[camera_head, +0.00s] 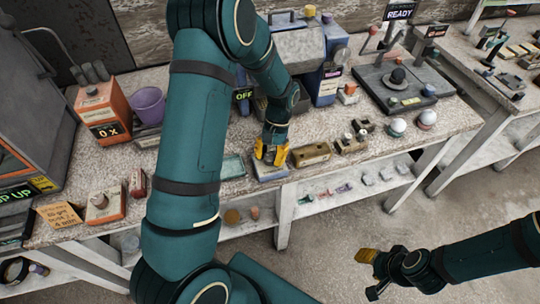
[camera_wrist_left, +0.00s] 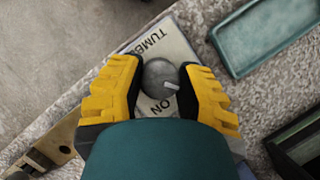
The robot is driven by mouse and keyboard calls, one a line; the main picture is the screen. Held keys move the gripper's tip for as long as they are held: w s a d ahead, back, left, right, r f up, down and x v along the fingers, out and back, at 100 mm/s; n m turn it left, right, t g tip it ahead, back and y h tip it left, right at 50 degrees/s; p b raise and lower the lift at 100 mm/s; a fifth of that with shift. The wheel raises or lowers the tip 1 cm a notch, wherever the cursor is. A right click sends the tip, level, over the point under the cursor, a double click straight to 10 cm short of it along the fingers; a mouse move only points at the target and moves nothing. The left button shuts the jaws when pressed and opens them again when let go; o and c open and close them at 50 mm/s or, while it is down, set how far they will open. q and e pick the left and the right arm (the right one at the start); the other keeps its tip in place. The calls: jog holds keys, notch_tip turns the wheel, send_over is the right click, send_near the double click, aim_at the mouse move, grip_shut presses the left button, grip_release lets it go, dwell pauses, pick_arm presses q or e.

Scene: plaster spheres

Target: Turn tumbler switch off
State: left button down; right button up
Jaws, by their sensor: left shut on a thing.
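The tumbler switch is a grey round knob (camera_wrist_left: 160,77) with a short light pointer, on a plate (camera_wrist_left: 178,47) lettered "TUMB…" and "ON". In the left wrist view the pointer lies near the word "ON". My left gripper (camera_wrist_left: 161,85) has its yellow fingers on both sides of the knob and is shut on it. In the head view the left gripper (camera_head: 271,152) is over the switch's plate (camera_head: 268,173) at the bench's front edge; the knob is hidden there.
A teal tray (camera_head: 233,166) lies just left of the switch and a brown box (camera_head: 311,153) just right.

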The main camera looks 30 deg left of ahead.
pick_arm(q)
jog(key=shift+s+f, duration=0.1)
jog(key=shift+s, duration=0.05)
jog(key=c, duration=0.6)
grip_release()
jog(key=shift+o, duration=0.2)
jog(key=v, duration=1.2)
